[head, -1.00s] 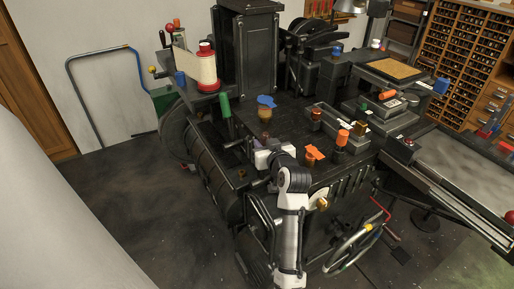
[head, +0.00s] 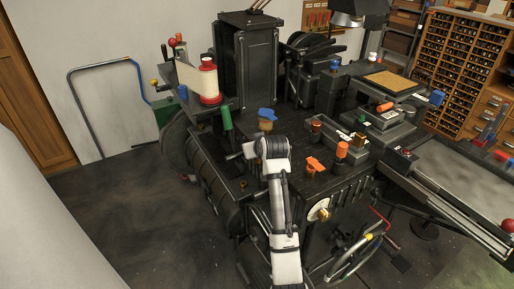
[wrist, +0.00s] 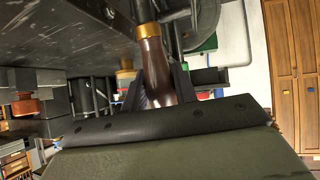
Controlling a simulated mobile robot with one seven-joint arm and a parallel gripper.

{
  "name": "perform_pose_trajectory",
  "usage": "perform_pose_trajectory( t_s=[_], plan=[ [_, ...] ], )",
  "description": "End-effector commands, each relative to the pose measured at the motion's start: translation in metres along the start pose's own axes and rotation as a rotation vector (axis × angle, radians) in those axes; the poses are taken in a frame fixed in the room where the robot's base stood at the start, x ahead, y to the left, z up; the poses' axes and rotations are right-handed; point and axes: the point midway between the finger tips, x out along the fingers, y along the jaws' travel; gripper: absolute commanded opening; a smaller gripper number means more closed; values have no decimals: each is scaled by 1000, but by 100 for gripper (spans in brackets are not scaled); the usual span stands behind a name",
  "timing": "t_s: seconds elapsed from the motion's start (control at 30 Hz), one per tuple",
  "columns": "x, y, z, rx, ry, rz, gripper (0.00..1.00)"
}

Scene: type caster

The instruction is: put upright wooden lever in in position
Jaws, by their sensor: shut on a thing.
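The wooden lever (wrist: 152,62) shows in the wrist view as a dark brown glossy handle with a brass collar at its upper end and a metal rod beyond. My gripper (wrist: 158,82) is shut on this handle, with a dark finger on each side. In the wrist view, the handle runs nearly straight up the picture. In the head view, my white and black arm reaches over the front of the black machine (head: 320,172) and hides the gripper and the lever. I cannot tell there whether the lever is upright.
A green handle (head: 226,117) and a blue-topped knob (head: 267,115) stand close to my arm. Orange-topped knobs (head: 342,150) stand to its right. A handwheel (head: 355,255) is low at the front. Floor at the left is clear.

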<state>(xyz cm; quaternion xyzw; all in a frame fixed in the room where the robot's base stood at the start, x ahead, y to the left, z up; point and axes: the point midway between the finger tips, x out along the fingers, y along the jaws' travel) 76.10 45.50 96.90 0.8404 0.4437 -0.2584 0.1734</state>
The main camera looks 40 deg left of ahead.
Motion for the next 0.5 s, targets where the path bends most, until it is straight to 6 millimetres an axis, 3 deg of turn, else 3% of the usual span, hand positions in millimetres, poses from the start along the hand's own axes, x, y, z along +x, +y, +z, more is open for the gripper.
perform_pose_trajectory(
  t_s=[0.33,0.37,0.5],
  plan=[
    [0,0,-2,-3,2,1,0],
    [0,0,-2,-3,3,1,31],
    [0,0,-2,-2,2,1,49]
  ],
)
